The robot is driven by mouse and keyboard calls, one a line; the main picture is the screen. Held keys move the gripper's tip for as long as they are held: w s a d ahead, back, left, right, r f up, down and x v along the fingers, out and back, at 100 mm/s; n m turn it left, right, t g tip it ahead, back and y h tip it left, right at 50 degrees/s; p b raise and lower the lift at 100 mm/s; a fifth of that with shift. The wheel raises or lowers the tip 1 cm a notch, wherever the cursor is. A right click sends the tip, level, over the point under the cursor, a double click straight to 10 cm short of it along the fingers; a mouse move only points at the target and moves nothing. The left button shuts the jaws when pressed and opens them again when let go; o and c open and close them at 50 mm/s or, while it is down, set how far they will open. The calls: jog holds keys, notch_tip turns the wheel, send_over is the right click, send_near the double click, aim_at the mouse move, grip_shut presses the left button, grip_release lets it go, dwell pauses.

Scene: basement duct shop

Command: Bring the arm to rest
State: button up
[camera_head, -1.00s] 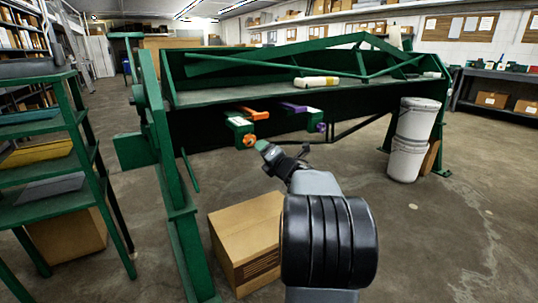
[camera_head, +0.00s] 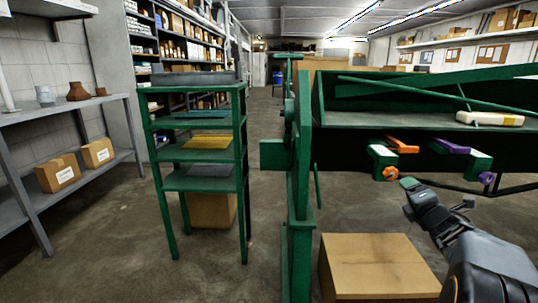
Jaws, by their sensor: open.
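My gripper (camera_head: 418,196) reaches out over the floor at the right, in front of the green machine (camera_head: 302,170). It is open. A small green patch shows at its tip, and I cannot tell whether it is part of the gripper or something beyond it. My dark arm fills the lower right corner and hides part of the floor. An orange-handled part (camera_head: 402,146) and a purple-handled part (camera_head: 453,147) sit on green brackets at the machine's front, just beyond the gripper. The space between the fingertips is too small to make out.
A cardboard box (camera_head: 375,262) stands on the floor below the arm. A green shelf rack (camera_head: 208,183) stands left of the machine. A grey shelf unit (camera_head: 62,113) with small boxes is at the far left. Bare floor (camera_head: 115,245) lies between them.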

jog(key=s+a+r+m+g+h+p, duration=0.1)
jog(key=s+a+r+m+g+p, duration=0.15)
jog(key=a+r+m+p, duration=0.5)
jog(key=s+a+r+m+g+h+p, duration=0.1)
jog(key=a+r+m+g+p, duration=0.3)
jog(key=r+p, duration=0.65)
jog(key=s+a+r+m+g+y+p, duration=0.2)
jog(key=s+a+m+p, duration=0.3)
jog(key=s+a+p, duration=0.3)
jog(key=s+a+r+m+g+y+p, duration=0.3)
jog(key=s+a+p, duration=0.5)
jog(key=p, duration=0.3)
jog(key=shift+s+a+r+m+g+p, duration=0.3)
jog(key=shift+a+r+m+g, duration=0.25)
jog(key=shift+m+g, duration=0.6)
